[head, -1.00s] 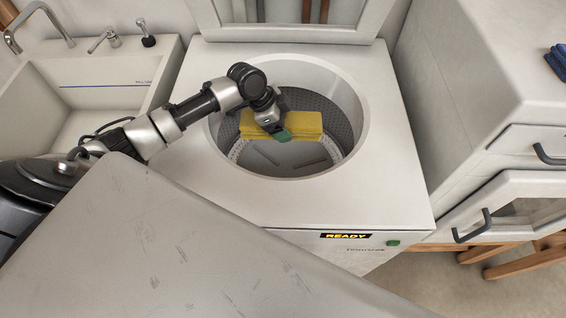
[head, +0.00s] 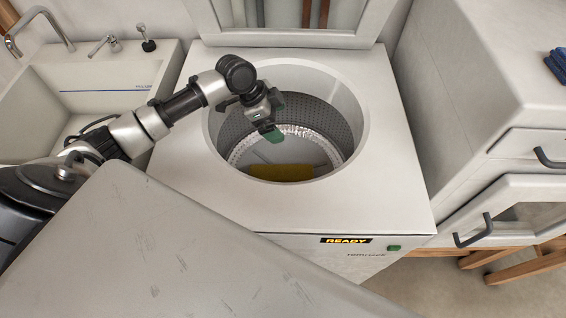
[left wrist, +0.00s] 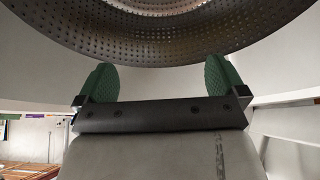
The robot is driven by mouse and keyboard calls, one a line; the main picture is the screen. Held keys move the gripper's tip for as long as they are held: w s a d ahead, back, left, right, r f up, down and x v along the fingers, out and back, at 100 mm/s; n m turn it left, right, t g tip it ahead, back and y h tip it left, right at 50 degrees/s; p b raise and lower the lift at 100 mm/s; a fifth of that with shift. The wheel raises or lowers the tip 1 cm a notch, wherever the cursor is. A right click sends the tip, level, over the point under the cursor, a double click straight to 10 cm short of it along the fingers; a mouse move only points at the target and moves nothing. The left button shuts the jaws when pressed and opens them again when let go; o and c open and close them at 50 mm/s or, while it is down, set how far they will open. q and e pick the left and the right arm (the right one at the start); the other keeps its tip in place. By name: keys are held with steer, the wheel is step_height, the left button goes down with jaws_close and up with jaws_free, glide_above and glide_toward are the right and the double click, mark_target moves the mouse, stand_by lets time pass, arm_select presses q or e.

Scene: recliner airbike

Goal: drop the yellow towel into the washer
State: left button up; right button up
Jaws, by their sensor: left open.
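The yellow towel (head: 283,173) lies low inside the washer's drum, at the near side in the head view. The drum's front rim hides part of it. The washer (head: 385,190) is white with its round top opening uncovered. My left gripper (head: 273,130) is over the opening, open and empty, apart from the towel. In the left wrist view its two green fingers (left wrist: 160,82) stand wide apart with nothing between them, facing the perforated drum wall (left wrist: 190,35). My right gripper is not in view.
A white sink (head: 100,85) with taps stands left of the washer. A white cabinet (head: 470,90) with dark handles stands on the right, with folded blue cloth (head: 557,63) on it. A grey scuffed surface (head: 170,250) fills the front left.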

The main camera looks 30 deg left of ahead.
arm_select(q)
steer(key=v, duration=0.7)
steer(key=shift+d, duration=0.1)
